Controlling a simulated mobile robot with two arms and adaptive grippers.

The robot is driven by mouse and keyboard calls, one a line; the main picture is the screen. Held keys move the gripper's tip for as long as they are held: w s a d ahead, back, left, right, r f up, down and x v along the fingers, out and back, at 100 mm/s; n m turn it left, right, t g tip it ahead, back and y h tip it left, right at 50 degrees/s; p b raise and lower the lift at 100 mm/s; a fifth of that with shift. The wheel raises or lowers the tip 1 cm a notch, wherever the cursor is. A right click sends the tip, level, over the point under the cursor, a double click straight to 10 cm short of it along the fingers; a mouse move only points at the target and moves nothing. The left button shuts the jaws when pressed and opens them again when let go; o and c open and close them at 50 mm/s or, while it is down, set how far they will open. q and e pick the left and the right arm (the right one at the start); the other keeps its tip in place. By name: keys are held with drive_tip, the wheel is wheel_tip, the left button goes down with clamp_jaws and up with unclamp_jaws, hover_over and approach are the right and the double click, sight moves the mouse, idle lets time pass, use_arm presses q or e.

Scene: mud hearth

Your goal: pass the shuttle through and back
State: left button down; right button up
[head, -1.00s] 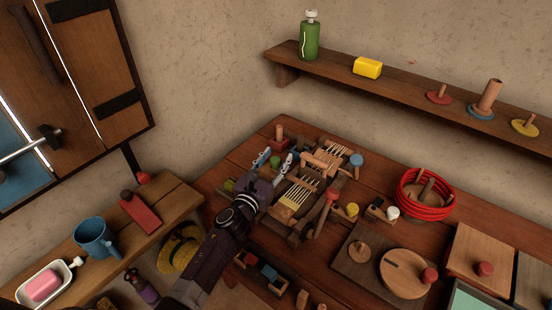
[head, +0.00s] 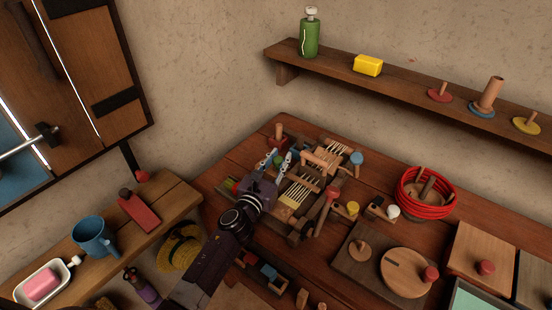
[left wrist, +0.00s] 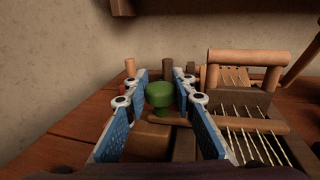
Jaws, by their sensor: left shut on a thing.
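The wooden loom (head: 312,185) stands on the brown table, with pale threads strung across its frame and a wooden handle bar over it. In the left wrist view its threads (left wrist: 248,147) lie to the right. My left gripper (head: 279,158) is at the loom's left side. In the left wrist view my left gripper (left wrist: 160,80) has its blue-padded fingers on either side of a green round knob (left wrist: 160,95), shut on it. The knob stands above a wooden block; whether it belongs to the shuttle I cannot tell. My right gripper is not in view.
A red coil around pegs (head: 425,195) stands right of the loom. A board with a round wooden disc (head: 403,273) lies in front of it. A wall shelf (head: 420,88) runs behind. A side bench (head: 112,250) with a blue mug (head: 92,238) is at the left.

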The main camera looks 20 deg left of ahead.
use_arm(q)
drive_tip(key=c, duration=1.6)
unclamp_jaws()
drive_tip(key=shift+s+d, duration=0.15)
drive_tip(key=shift+d, duration=0.15)
drive_tip(key=shift+a, duration=0.1)
drive_tip(key=shift+s, duration=0.15)
drive_tip(key=s, duration=0.4)
drive_tip(key=s+a, duration=0.1)
drive_tip(key=s, duration=0.6)
drive_tip(key=shift+s+a, duration=0.2)
drive_tip(key=shift+s, duration=0.1)
